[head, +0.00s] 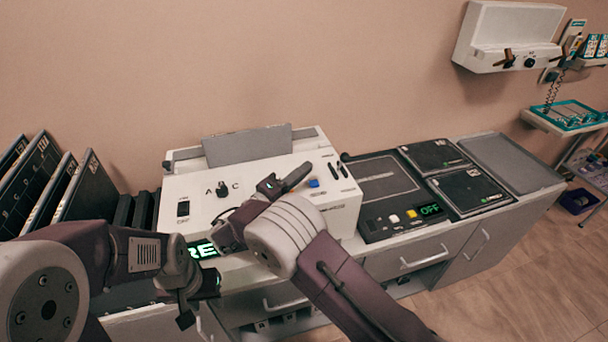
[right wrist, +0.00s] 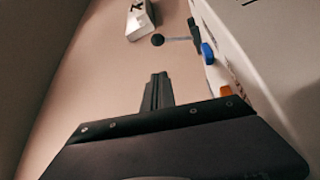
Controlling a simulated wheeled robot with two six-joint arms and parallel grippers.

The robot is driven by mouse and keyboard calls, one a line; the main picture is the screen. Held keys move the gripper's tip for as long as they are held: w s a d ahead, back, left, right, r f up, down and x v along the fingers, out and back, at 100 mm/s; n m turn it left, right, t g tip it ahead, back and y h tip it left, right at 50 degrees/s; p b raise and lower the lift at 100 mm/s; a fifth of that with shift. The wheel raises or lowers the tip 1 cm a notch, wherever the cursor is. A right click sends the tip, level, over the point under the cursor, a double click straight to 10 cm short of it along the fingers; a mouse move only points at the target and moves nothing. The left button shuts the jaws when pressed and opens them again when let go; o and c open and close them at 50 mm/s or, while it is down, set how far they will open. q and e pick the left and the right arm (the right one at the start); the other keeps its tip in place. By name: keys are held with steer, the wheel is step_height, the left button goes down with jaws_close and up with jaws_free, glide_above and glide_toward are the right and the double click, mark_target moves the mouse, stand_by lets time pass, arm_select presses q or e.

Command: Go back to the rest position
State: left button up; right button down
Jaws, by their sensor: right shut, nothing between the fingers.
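My right gripper (head: 298,175) is over the white control console (head: 180,188), its arm coming in from the lower right. In the right wrist view its fingers (right wrist: 157,92) are together with nothing between them. They appear apart from the blue button (right wrist: 207,53) and an orange control (right wrist: 225,91) at the right. My left gripper (head: 190,308) hangs low at the left, in front of the console; its fingers are too dark to read. My arms partly hide the console's front and its green display (head: 203,249), where "RE" shows.
Dark panels (head: 84,190) stand in a rack at the left. A black unit (head: 385,190) with an "OFF" display lies right of the console on the grey cabinet (head: 490,240). A white wall box (head: 508,35) hangs at upper right. Floor is clear at lower right.

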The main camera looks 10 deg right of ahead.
steer(key=shift+w+d+f, duration=0.2)
steer(key=shift+w+d, duration=0.2)
steer(key=shift+s+r, duration=0.1)
steer(key=shift+r, duration=0.05)
steer(key=d+r+m+g+h+p, duration=0.25)
steer(key=d+r+m+g, duration=0.25)
steer(key=d+r, duration=0.55)
steer(key=s+d+f+m+g+y+p, duration=0.1)
steer(key=s+d+f+g, duration=0.15)
steer(key=s+d, duration=0.35)
steer(key=s+d+f+m+g+y+p, duration=0.1)
steer(key=s+d+f+m+g+y, duration=0.1)
steer(key=s+d+g, duration=0.45)
steer(key=s+f+y, duration=0.7)
steer(key=s+f, duration=0.2)
steer(key=s, duration=0.2)
arm_select(q)
steer(key=shift+w+d+r+p, duration=0.15)
steer(key=shift+r+p, duration=0.05)
steer(key=shift+r, duration=1.05)
steer(key=shift+w+d+r+p, duration=0.1)
steer(key=shift+w+r+p, duration=0.05)
steer(key=shift+r, duration=1.1)
arm_select(e)
steer(key=a+f+n+t+y, duration=0.2)
steer(key=a+f+y, duration=0.5)
steer(key=a, duration=0.5)
steer(key=shift+s+a+t, duration=0.25)
steer(key=shift+t, duration=0.15)
